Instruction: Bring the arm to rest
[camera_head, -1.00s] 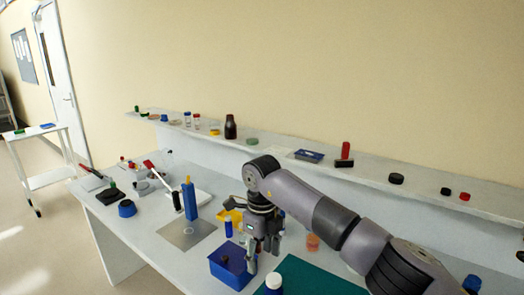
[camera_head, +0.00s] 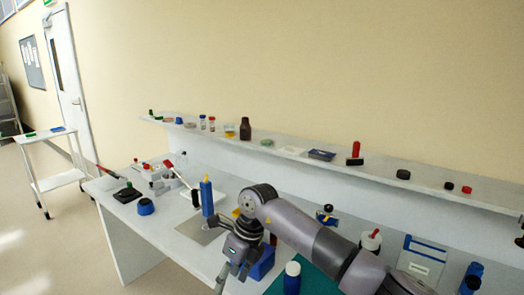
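My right arm (camera_head: 318,243) reaches in from the lower right across the front of the bench. My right gripper (camera_head: 232,276) hangs tilted down at the front edge, its fingers apart and nothing seen between them. It is in front of and left of a blue box (camera_head: 263,262), which the arm partly hides. A blue bottle (camera_head: 207,198) stands upright just behind the gripper. My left gripper is not in view.
The white bench holds a white-capped blue bottle (camera_head: 292,276) by a green mat (camera_head: 318,284), a metal plate (camera_head: 190,229) and a blue ring-shaped piece (camera_head: 146,207). A shelf (camera_head: 330,174) with small items runs behind. A white trolley (camera_head: 58,180) stands far left.

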